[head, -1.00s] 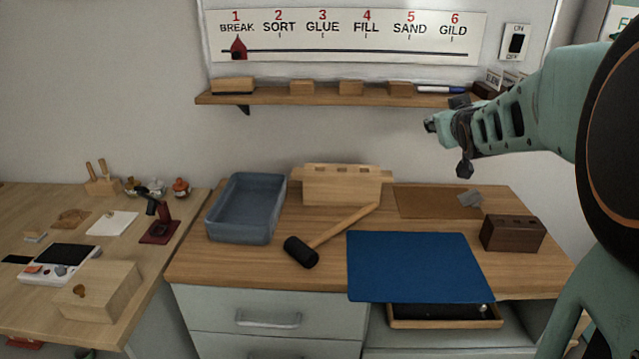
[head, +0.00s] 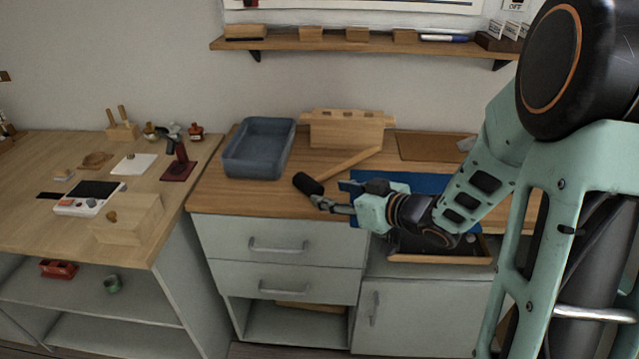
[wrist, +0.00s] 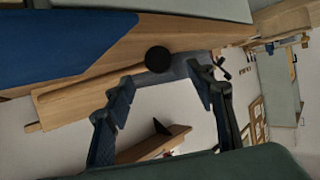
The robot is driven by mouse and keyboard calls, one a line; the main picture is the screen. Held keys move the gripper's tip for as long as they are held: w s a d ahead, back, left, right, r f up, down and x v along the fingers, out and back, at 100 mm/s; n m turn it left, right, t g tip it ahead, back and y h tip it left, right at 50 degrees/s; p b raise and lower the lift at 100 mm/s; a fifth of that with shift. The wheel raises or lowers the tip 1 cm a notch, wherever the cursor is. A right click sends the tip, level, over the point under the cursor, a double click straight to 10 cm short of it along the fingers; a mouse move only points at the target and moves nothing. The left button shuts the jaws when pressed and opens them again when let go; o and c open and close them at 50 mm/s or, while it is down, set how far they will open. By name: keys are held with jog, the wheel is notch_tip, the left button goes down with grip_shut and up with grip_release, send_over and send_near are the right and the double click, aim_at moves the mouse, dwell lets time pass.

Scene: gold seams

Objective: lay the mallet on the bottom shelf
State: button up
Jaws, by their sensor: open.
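The mallet, with a black head (head: 308,184) and a pale wooden handle (head: 350,160), lies on the wooden bench top between the grey tray and the blue mat. Its handle slants back to the right. My gripper (head: 326,204) is open at the bench's front edge, just in front of the mallet head. In the wrist view, the round black head (wrist: 158,59) shows end-on beyond the open fingers (wrist: 148,92), with nothing between them. Low shelves show under the left bench (head: 110,338) and below the drawers (head: 285,328); which is the bottom shelf meant is unclear.
The grey tray (head: 232,160) and a slotted wooden block (head: 345,132) stand behind the mallet. The blue mat (head: 428,183) is partly hidden by my arm. An open tray-like drawer (head: 440,258) juts out below it. A red item (head: 58,268) sits on the left bench's upper shelf.

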aim_at(319, 190)
jog(key=shift+b+x, duration=0.65)
jog(key=shift+x, duration=2.45)
jog(key=shift+c, duration=0.6)
grip_shut()
